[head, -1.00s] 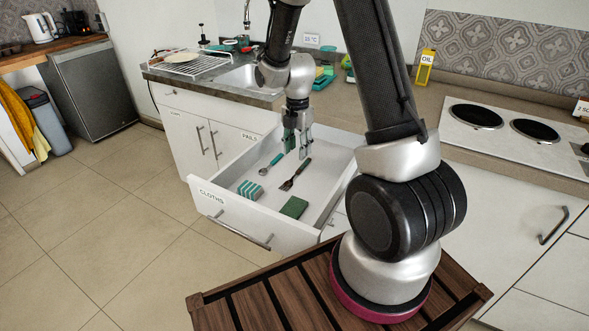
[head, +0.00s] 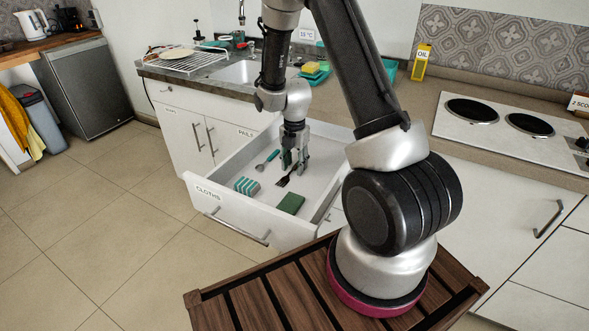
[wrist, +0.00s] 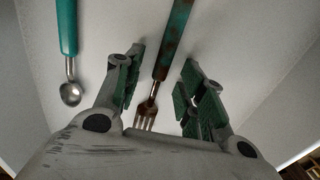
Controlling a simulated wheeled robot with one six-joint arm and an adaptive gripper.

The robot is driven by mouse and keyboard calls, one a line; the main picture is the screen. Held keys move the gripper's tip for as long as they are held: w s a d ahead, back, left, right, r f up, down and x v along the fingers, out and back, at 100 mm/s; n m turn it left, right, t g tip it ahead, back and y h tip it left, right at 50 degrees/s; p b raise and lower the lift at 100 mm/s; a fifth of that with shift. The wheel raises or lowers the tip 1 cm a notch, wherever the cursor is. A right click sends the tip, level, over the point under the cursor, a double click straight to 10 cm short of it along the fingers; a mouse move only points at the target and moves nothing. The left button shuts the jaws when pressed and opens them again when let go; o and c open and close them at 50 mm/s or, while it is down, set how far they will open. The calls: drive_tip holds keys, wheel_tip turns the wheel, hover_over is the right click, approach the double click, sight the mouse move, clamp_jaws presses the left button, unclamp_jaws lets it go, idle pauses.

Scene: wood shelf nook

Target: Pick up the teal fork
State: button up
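The teal fork (wrist: 173,45) lies in the open drawer, with brownish patches on its green-teal handle and tines pointing toward the drawer front. In the head view my gripper hides most of its handle, and its dark head (head: 283,182) shows just in front. My gripper (head: 292,168) points down into the drawer, low over the fork. In the wrist view my gripper (wrist: 160,85) is open, with one green-padded finger on each side of the fork and a gap to both. I cannot tell whether the fingertips touch the drawer floor.
A teal-handled spoon (wrist: 67,40) lies left of the fork; it also shows in the head view (head: 266,160). A striped teal sponge (head: 246,186) and a green sponge (head: 291,203) lie near the front of the drawer (head: 223,207). The drawer walls stand around them.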

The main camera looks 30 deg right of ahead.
clamp_jaws()
